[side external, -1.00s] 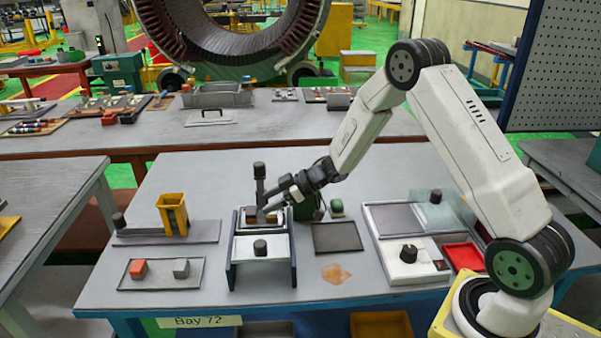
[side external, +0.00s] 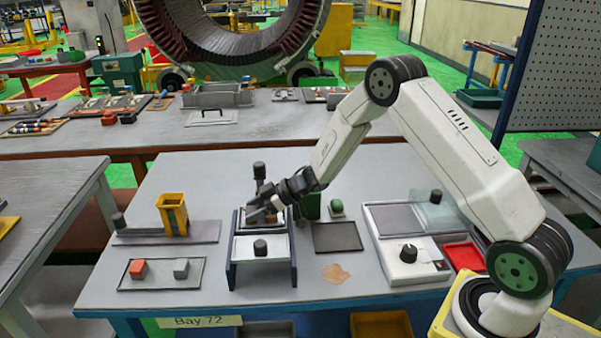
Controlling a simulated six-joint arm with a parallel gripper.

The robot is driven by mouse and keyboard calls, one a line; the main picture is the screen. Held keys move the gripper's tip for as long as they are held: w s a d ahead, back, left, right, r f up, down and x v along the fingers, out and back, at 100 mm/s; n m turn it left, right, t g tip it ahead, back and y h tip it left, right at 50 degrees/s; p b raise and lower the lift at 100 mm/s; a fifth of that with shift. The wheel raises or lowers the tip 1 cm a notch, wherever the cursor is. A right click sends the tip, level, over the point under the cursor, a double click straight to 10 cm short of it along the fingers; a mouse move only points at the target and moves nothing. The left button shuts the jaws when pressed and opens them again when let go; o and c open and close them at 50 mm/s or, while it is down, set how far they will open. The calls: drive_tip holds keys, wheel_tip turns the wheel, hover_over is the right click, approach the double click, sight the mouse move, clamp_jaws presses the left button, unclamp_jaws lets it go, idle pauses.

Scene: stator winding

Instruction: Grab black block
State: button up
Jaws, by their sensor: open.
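My gripper (side external: 254,213) is open, at the top of a dark-framed fixture (side external: 234,262) in the middle of the table. Its fingers point down and left, over small brown pieces (side external: 268,222) in the upper part of the fixture. No plain black block is clear; the fingers partly cover that spot. A dark cylinder-shaped knob (side external: 260,248) stands on the fixture's light front plate. Another dark upright knob (side external: 259,170) stands just behind the gripper. Whether the fingers touch anything is too small to tell.
A tray (side external: 160,286) at front left holds a red block (side external: 138,267) and a grey block (side external: 181,268). A yellow holder (side external: 172,212) stands behind it. A dark mat (side external: 337,238), a white box with a black dial (side external: 408,254) and a red tray (side external: 462,257) lie to the right.

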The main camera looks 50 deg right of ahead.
drive_tip(key=c, duration=0.9)
drive_tip(key=shift+c, duration=0.2)
drive_tip(key=shift+r, duration=0.2)
drive_tip(key=shift+r, duration=0.5)
drive_tip(key=s+r, duration=1.1)
drive_tip(key=s, duration=0.3)
drive_tip(key=shift+r, duration=0.35)
